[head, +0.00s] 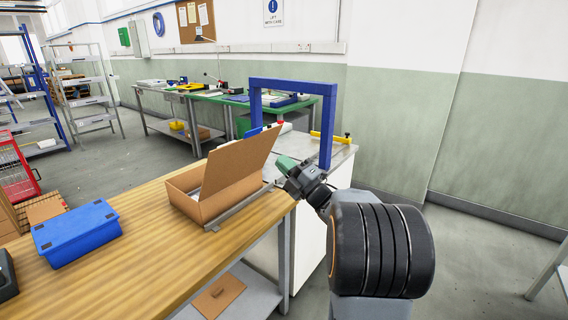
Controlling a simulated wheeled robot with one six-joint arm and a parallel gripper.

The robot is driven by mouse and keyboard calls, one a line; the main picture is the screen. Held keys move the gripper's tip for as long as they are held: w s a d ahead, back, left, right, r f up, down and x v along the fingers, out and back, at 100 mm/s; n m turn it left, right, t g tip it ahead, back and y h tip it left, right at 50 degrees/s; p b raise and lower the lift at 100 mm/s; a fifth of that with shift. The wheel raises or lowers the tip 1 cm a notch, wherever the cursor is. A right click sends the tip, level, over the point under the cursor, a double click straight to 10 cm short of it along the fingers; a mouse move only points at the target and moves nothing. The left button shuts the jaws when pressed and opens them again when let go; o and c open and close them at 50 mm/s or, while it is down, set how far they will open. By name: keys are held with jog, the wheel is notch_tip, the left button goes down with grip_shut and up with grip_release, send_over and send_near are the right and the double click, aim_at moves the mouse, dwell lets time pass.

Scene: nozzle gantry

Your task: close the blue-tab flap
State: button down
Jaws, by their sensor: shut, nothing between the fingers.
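An open cardboard box (190,203) sits near the right end of the wooden bench. Its large flap (236,170) stands up, tilted to the right. A small blue patch (254,132) shows at the flap's upper edge; I cannot tell whether it is the tab or something behind. My gripper (284,164), with a green part at its end, is shut and empty. It is right of the flap and appears apart from it.
A blue gantry frame (292,82) stands on a grey-topped table behind my gripper. A blue lidded case (76,234) lies on the wooden bench (150,262) at left. A grey metal strip (236,207) lies along the box's front. The bench front is clear.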

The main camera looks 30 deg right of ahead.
aim_at(252, 132)
jog(key=p+x, duration=0.2)
jog(key=x, duration=0.8)
jog(key=shift+w+a+r, duration=0.15)
jog(key=shift+w+r, duration=0.05)
jog(key=shift+w, duration=0.15)
